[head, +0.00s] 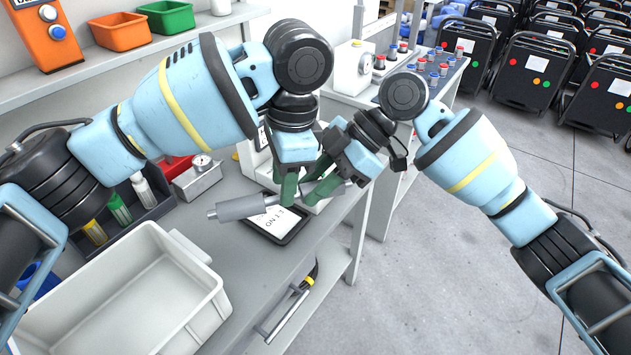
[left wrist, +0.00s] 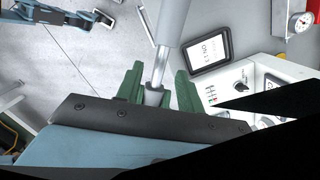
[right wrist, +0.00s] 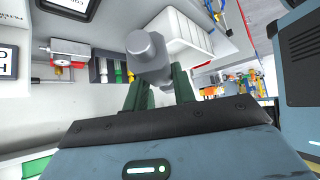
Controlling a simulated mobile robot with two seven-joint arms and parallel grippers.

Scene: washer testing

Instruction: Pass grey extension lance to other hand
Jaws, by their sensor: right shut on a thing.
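The grey extension lance (head: 240,208) is held level above the bench, its thick grey end to the left in the head view. My right gripper (head: 318,190) is shut on it towards its right part. In the right wrist view the lance's blunt end (right wrist: 148,50) points at the camera above the fingers (right wrist: 160,88). My left gripper (head: 288,190) points down at the lance's middle. In the left wrist view its fingers (left wrist: 158,88) stand apart on both sides of the lance's thin shaft (left wrist: 158,68), with gaps visible. The contact area is partly hidden in the head view.
A tablet (head: 278,222) lies on the bench below the lance. An empty grey-white bin (head: 205,262) stands at the front left. A dark tray (head: 160,205) with bottles and a gauge box (head: 198,178) are behind it.

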